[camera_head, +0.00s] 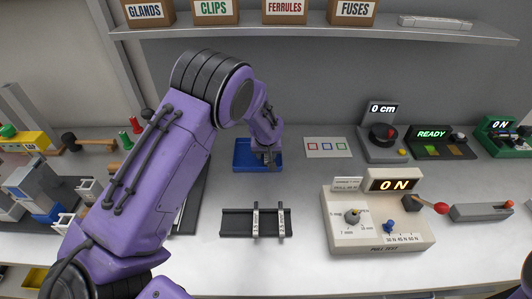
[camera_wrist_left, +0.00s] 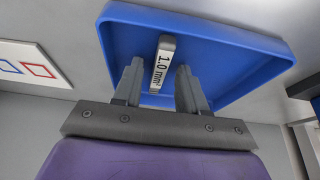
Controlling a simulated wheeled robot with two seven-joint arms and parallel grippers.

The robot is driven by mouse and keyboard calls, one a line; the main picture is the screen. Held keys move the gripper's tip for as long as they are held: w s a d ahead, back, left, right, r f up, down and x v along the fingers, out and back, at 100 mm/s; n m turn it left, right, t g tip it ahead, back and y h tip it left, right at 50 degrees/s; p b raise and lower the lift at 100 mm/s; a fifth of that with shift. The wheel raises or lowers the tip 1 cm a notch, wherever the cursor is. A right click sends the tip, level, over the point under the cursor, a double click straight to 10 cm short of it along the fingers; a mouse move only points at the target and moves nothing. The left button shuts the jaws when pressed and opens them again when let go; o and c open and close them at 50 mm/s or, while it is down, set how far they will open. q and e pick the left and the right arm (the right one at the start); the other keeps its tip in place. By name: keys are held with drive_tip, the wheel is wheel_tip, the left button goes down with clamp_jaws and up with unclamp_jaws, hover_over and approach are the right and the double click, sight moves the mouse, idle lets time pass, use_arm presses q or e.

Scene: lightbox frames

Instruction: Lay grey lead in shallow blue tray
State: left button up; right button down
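The shallow blue tray (camera_head: 242,157) lies at the back of the bench, below the shelf. My left gripper (camera_head: 267,152) is over its right half, pointing down. In the left wrist view the tray (camera_wrist_left: 225,50) fills the upper middle. A grey lead (camera_wrist_left: 162,60) with a label reading 1.0 mm² lies inside the tray, between my left fingers. The fingers stand apart, with a gap on each side of the lead. In the head view the gripper mostly hides the lead. My right gripper is out of view.
A black rail (camera_head: 237,223) with two pale clips stands in front of the tray. A card with coloured squares (camera_head: 328,147) lies to the tray's right. The pull-test box (camera_head: 375,230) is at front right. Bench is bare between tray and rail.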

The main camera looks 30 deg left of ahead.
use_arm(q)
drive_tip(key=shift+d+r, duration=0.1)
drive_tip(key=shift+r, duration=0.35)
drive_tip(key=b+v, duration=0.1)
drive_tip(key=v, duration=1)
drive_tip(key=shift+r, duration=0.25)
drive_tip(key=shift+s, duration=0.1)
